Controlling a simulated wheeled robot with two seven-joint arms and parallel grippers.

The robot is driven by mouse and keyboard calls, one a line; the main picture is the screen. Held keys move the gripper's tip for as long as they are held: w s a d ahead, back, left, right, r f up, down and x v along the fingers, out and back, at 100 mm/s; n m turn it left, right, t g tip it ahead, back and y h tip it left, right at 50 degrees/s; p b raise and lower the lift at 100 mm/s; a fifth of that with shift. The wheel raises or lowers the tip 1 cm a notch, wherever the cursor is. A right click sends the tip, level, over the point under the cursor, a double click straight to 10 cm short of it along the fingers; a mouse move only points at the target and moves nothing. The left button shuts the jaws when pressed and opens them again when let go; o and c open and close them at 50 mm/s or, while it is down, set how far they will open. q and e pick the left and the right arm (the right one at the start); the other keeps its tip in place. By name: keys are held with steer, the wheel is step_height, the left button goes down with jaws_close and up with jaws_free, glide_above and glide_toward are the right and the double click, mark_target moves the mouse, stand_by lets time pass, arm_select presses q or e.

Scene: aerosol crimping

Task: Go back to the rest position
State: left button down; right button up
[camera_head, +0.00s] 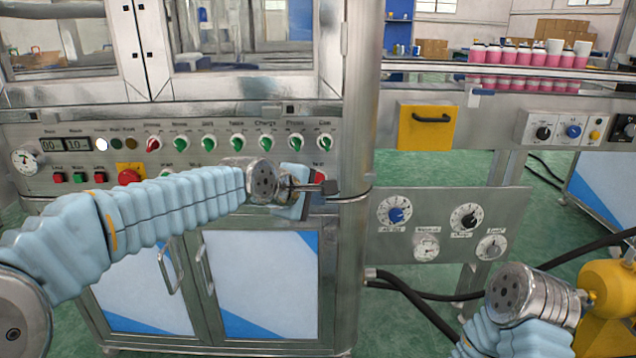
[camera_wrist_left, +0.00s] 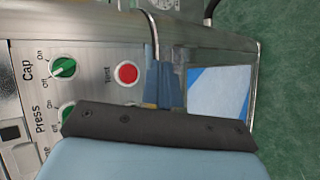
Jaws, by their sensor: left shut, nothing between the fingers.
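My left gripper (camera_head: 326,187) is in front of the machine's control panel, close to its right-hand post. Its dark fingers are shut and empty. In the left wrist view the blue fingertips (camera_wrist_left: 165,84) are together, just right of the red Test button (camera_wrist_left: 127,74). In that flat view I cannot tell whether they touch the panel edge. My left arm (camera_head: 170,205) stretches across the panel from the left. The wrist of my right arm (camera_head: 530,297) is at the lower right, and its fingers do not show.
The control panel (camera_head: 60,158) has a row of green knobs (camera_head: 208,143). A metal post (camera_head: 357,100) and a plate of dials (camera_head: 450,220) stand to the right. A yellow body (camera_head: 608,300) is beside my right wrist. Pink cans (camera_head: 520,57) stand on the conveyor behind.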

stand_by(0.4)
arm_select(q)
steer(key=s+a+f+m+g+y, duration=0.1)
steer(key=s+a+f+m+g, duration=0.1)
steer(key=f, duration=1)
steer(key=s+a+f+m+g+y, duration=0.1)
steer(key=s+a+f+m, duration=0.15)
steer(key=f, duration=0.85)
steer(key=s+a+f+m+g, duration=0.1)
steer(key=s+a+f+g, duration=0.15)
steer(key=f, duration=0.95)
steer(key=s+a+f+m+g, duration=0.1)
steer(key=s+a+f+m, duration=0.1)
steer(key=s+f, duration=0.6)
steer(key=s+a+f+m+g, duration=0.2)
steer(key=s+f, duration=0.5)
steer(key=s, duration=0.7)
steer(key=shift+f+m+p, duration=0.4)
steer(key=shift+m+p, duration=0.05)
steer(key=shift+m, duration=0.2)
steer(key=shift+w+a, duration=0.1)
